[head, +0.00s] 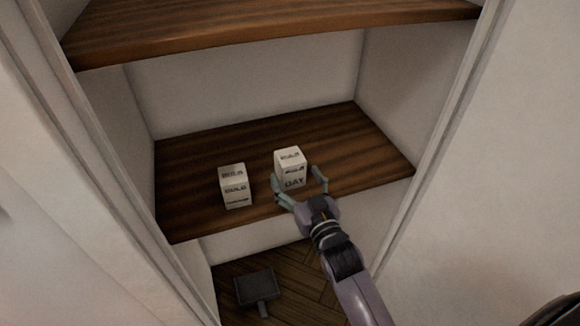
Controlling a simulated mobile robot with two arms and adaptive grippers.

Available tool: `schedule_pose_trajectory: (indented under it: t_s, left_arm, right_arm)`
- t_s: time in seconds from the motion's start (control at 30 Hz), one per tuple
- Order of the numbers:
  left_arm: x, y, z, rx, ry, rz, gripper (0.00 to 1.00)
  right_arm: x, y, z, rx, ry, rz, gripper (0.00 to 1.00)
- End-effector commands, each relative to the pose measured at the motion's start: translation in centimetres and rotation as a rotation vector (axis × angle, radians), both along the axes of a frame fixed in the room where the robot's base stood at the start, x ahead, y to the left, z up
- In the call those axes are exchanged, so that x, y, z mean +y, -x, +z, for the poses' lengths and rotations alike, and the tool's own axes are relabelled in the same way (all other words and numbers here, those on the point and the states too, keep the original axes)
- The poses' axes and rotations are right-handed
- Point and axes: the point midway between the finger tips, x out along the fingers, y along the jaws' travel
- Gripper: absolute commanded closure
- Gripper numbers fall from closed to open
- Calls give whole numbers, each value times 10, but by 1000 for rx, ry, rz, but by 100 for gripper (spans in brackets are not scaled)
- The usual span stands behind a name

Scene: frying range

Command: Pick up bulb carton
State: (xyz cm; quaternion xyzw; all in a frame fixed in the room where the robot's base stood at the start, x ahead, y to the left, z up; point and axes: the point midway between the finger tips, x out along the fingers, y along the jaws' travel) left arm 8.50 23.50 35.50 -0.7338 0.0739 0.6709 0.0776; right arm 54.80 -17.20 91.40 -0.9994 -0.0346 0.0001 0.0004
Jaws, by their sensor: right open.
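Two small white cartons with dark lettering stand upright on the wooden shelf. The left carton (235,185) reads something like "BULB". The right carton (290,166) has "DAY" on its front and smaller lettering on top that looks like "BULB". My right gripper (300,184) is open at the shelf's front edge, in front of the right carton. Its left finger is near the carton's lower left front, and its right finger is off to the carton's right. I cannot tell whether a finger touches it. My left gripper is not in view.
The cartons' shelf (350,140) is otherwise clear. An upper shelf (260,28) hangs above, with white walls on both sides. A dark flat object with a handle (255,288) lies on the floor below.

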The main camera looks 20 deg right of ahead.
Motion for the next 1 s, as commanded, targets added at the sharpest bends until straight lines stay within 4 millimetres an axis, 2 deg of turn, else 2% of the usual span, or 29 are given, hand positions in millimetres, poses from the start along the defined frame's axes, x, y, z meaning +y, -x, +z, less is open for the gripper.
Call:
schedule_pose_trajectory:
  t_s: [0.3,0.6,1.0]
  left_arm:
    - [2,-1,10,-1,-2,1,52]
    - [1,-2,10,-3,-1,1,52]
    - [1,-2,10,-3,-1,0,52]
  right_arm:
    - [1,-44,2,-1,1,0,25]
    - [1,-49,1,0,1,1,25]
    - [1,-49,1,0,1,1,51]
